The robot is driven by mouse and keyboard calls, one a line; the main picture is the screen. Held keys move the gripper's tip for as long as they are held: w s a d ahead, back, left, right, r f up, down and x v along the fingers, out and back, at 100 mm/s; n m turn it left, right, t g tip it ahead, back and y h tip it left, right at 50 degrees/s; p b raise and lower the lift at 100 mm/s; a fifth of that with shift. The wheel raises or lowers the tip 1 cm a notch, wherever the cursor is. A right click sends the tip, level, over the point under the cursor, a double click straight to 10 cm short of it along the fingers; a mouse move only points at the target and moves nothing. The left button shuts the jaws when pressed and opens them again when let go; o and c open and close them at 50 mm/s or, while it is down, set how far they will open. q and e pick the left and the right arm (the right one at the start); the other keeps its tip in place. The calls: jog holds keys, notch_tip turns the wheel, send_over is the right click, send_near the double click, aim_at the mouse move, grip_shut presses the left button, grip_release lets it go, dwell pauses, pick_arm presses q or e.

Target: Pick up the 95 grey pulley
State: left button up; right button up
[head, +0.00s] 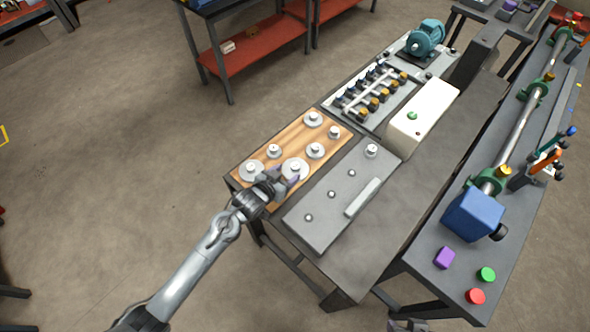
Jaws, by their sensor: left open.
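Several grey pulleys stand on a wooden board at the left end of the workbench. One wide pulley (295,167) is at the board's front edge, right at my left gripper (285,184). The gripper is open, with its purple-tinted fingers beside this pulley's near side; I cannot tell whether they touch it. Other pulleys stand at the left corner (251,170), behind it (274,150), to the right (315,150) and at the far end (313,118). The number tags are too small to read, so I cannot tell which pulley is the 95.
A grey plate (330,205) with small knobs, a bar and another pulley (371,150) lies right of the board. Behind are a white box (422,118), a valve manifold (372,93) and a teal motor (425,38). A blue block (473,214) sits on the right bench.

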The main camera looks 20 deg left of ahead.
aim_at(295, 165)
pick_arm(q)
jog(key=shift+a+b+x, duration=0.2)
jog(key=shift+b+x, duration=0.2)
jog(key=shift+x, duration=2.4)
jog(key=shift+f, duration=0.1)
grip_shut()
